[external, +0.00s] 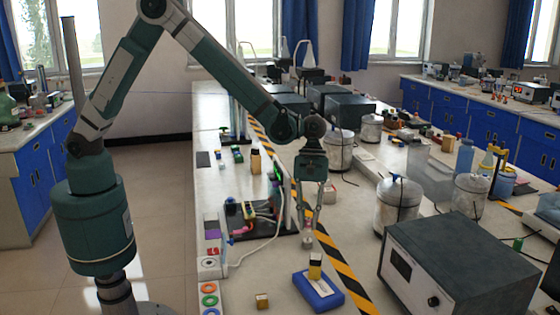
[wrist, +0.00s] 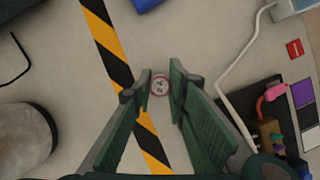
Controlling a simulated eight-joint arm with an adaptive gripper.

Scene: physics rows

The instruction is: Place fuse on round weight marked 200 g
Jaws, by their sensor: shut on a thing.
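My gripper (external: 307,236) points down above the bench, left of the black-and-yellow tape. It is shut on a small round thing (external: 307,243), pale grey in the external view. In the wrist view this round thing (wrist: 160,84) sits between the fingertips of my gripper (wrist: 160,88), with a pinkish-red rim and dark marks on a pale face. The marks are too small to read. I cannot tell whether it is the fuse or the 200 g weight. No other thing can be clearly named as either one.
Coloured rings (external: 209,287) lie at the bench's left edge. A large grey box (external: 460,265) stands right.

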